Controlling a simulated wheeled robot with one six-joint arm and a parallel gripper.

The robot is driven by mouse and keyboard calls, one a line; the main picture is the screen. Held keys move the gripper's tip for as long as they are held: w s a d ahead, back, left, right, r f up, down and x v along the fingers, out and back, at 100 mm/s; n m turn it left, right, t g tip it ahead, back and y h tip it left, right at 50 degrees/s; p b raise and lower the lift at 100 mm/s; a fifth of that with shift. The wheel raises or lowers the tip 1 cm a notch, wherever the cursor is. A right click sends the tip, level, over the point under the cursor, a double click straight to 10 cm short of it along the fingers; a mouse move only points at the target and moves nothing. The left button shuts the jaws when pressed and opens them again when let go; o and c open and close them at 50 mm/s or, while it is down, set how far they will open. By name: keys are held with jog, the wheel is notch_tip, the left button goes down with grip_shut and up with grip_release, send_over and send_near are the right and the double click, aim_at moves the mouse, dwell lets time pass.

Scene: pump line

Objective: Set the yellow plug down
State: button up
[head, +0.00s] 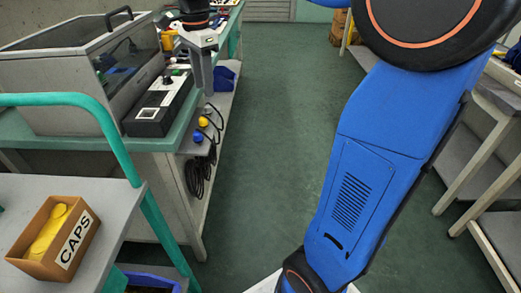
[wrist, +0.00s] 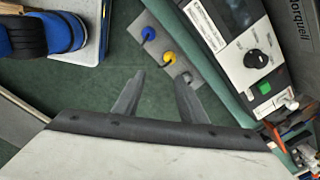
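The yellow plug (head: 203,121) is low at the bench's side, just beyond the blue plug (head: 198,137). The wrist view shows the yellow plug (wrist: 169,57) on a narrow grey strip (wrist: 160,42), with the blue plug (wrist: 148,33) beside it. My gripper (head: 208,90) points down at the bench's aisle side, above the level of the plugs. In the wrist view my gripper (wrist: 157,86) has its fingers spread, with nothing between them. The yellow plug is apart from the fingers. Whether it is seated in anything cannot be told.
A grey machine with a clear cover (head: 85,65) and a control box (head: 160,105) stand on the bench. Black cables (head: 197,175) hang below the plugs. A CAPS box (head: 55,238) sits on a trolley at lower left. The green aisle floor (head: 275,130) is clear.

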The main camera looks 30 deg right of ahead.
jog(key=s+d+f+n+t, duration=0.1)
jog(key=s+f+n, duration=0.3)
jog(key=s, duration=0.4)
jog(key=s+d+f+n+t, duration=0.2)
jog(key=s+d+f+n, duration=0.1)
jog(key=s+f+n, duration=0.2)
jog(key=s+d+f+n+t, duration=0.1)
jog(key=s+f+n, duration=0.4)
jog(key=s, duration=0.8)
jog(key=shift+s+d+n, duration=0.15)
jog(key=shift+d+n, duration=0.25)
jog(key=shift+n, duration=1)
